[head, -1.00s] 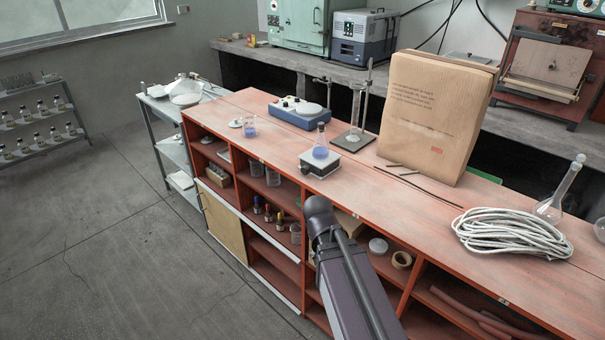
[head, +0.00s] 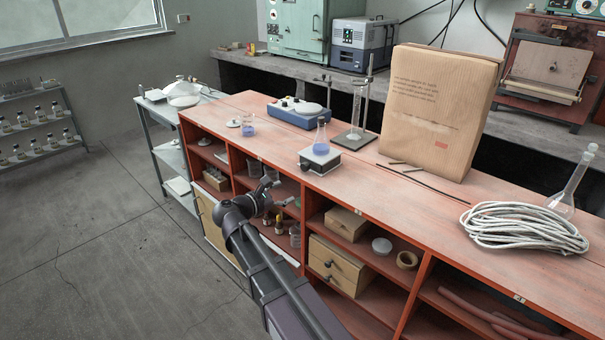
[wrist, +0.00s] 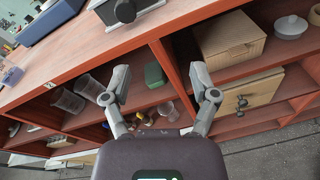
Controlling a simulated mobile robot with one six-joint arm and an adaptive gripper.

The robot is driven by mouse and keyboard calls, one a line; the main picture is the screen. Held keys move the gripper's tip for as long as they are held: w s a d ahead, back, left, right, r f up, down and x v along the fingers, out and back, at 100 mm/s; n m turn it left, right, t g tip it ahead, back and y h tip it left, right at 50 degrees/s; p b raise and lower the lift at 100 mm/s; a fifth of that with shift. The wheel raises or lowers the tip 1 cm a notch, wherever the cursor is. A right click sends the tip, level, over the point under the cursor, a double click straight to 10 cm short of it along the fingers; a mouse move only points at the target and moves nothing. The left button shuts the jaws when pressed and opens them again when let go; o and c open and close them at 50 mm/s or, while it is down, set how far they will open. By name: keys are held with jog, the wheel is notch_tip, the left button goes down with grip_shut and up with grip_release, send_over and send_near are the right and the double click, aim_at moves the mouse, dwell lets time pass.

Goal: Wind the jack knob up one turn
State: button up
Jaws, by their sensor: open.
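The lab jack (head: 319,162) is a small low box with a pale top, near the front edge of the red bench. A conical flask with blue liquid (head: 322,146) stands on it. A dark knob (head: 305,164) shows small on its front side. In the wrist view, the jack (wrist: 150,5) is cut off by the top edge, with its round dark knob (wrist: 124,10) facing me. My gripper (head: 281,190) is open and empty, in front of the shelves and below the bench top. In the wrist view, its spread fingers (wrist: 160,72) are apart from the knob.
The bench's front edge (wrist: 115,54) lies between my gripper and the jack. A blue instrument (head: 298,112), a stand with a cylinder (head: 355,135), a paper sack (head: 437,120) and coiled rope (head: 522,228) stand on the bench. Open floor lies left.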

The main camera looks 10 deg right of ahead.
aim_at(303, 167)
jog(key=a, duration=0.1)
jog(key=w+a+r+n+t, duration=0.1)
jog(key=a+r+n, duration=0.1)
jog(key=shift+w+a+t+h, duration=0.15)
jog(key=shift+t+h, duration=0.15)
jog(key=shift+h, duration=0.1)
jog(key=x, duration=1.4)
jog(key=shift+f, duration=0.1)
grip_shut()
